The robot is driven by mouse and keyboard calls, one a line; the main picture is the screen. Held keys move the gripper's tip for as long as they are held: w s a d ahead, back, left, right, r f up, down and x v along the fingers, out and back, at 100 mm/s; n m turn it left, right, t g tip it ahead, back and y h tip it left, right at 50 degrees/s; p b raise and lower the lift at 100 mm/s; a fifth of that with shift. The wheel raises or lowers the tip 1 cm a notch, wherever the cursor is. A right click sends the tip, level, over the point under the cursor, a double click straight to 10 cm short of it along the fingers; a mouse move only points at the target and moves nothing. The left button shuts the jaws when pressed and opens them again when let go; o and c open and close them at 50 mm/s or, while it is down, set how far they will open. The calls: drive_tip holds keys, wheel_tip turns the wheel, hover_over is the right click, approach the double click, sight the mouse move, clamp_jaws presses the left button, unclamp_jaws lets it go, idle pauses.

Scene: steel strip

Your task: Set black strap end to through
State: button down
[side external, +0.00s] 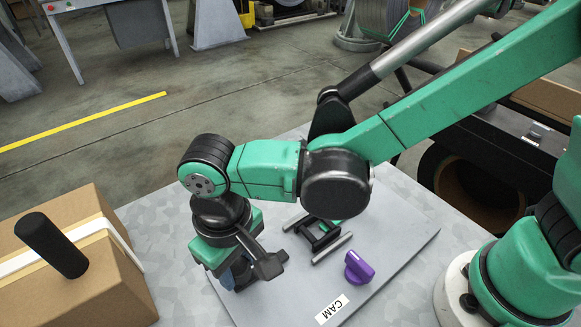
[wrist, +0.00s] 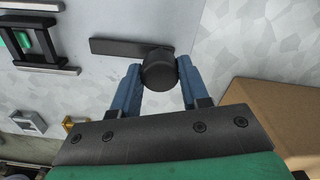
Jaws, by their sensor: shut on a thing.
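My gripper (wrist: 158,78) is shut on a black round knob (wrist: 160,72), with one blue finger on each side. A flat black strip (wrist: 125,48) reaches left from the knob over the grey plate. It may be the black strap end. A black buckle frame (wrist: 53,45) with grey bars lies left of the strip, apart from it. It also shows in the side external view (side external: 322,243).
A cardboard box (side external: 95,290) with a white band and a black cylinder (side external: 50,246) are at the left. A purple piece (side external: 359,267) and a CAM label (side external: 332,309) are on the plate (side external: 405,240). Silver (wrist: 30,121) and yellow (wrist: 74,123) fittings lie at the lower left of the wrist view.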

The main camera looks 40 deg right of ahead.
drive_tip(key=shift+d, duration=2.8)
drive_tip(key=shift+c, duration=2.1)
unclamp_jaws()
drive_tip(key=shift+r, duration=2.8)
drive_tip(key=w+d+r+m+t, duration=0.1)
drive_tip(key=d+t, duration=0.2)
drive_tip(key=d, duration=0.6)
drive_tip(key=w+d+r+m+t, duration=0.1)
drive_tip(key=d+t, duration=0.3)
drive_tip(key=d, duration=0.6)
drive_tip(key=shift+r+m, duration=0.6)
drive_tip(key=shift+m, duration=0.2)
